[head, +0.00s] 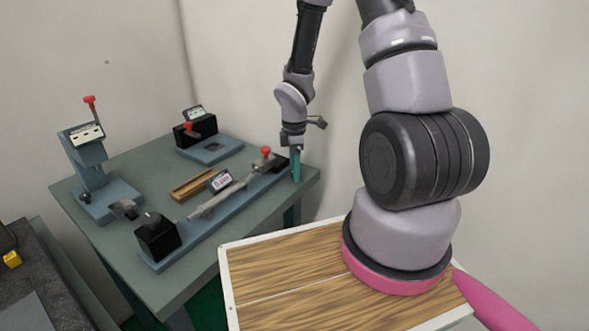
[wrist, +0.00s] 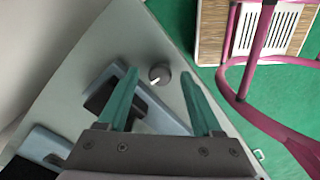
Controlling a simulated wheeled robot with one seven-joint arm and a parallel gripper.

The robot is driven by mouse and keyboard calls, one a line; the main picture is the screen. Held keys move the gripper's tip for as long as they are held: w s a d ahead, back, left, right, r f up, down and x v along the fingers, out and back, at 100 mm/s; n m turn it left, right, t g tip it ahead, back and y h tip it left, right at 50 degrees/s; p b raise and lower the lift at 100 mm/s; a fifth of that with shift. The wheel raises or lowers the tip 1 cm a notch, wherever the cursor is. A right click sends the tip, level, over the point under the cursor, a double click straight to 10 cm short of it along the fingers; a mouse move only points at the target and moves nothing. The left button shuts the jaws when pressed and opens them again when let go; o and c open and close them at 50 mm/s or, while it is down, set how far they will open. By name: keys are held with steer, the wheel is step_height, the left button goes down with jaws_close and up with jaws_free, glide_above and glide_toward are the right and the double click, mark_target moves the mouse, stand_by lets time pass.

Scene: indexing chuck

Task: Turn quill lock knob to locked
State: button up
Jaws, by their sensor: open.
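A dark round knob (wrist: 160,74) with a white pointer mark stands on the grey-green table near its corner in the wrist view. It appears to be the quill lock knob, though no label is readable. The white mark points to the lower left in that view. My gripper (wrist: 159,82) is open, with one teal finger on each side of the knob in the picture and a gap on both sides. I cannot tell how far above the knob the fingertips are. In the head view my gripper (head: 297,177) points down at the table's right corner, and the knob is not distinguishable there.
A long blue fixture (head: 215,217) with a rod and a red-topped lever (head: 266,152) lies left of my gripper. A blue stand (head: 92,160) and a black device on a blue plate (head: 210,151) stand further left. A wooden-topped surface (head: 290,280) is in front.

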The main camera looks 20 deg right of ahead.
steer(key=shift+f, duration=0.15)
jaws_close()
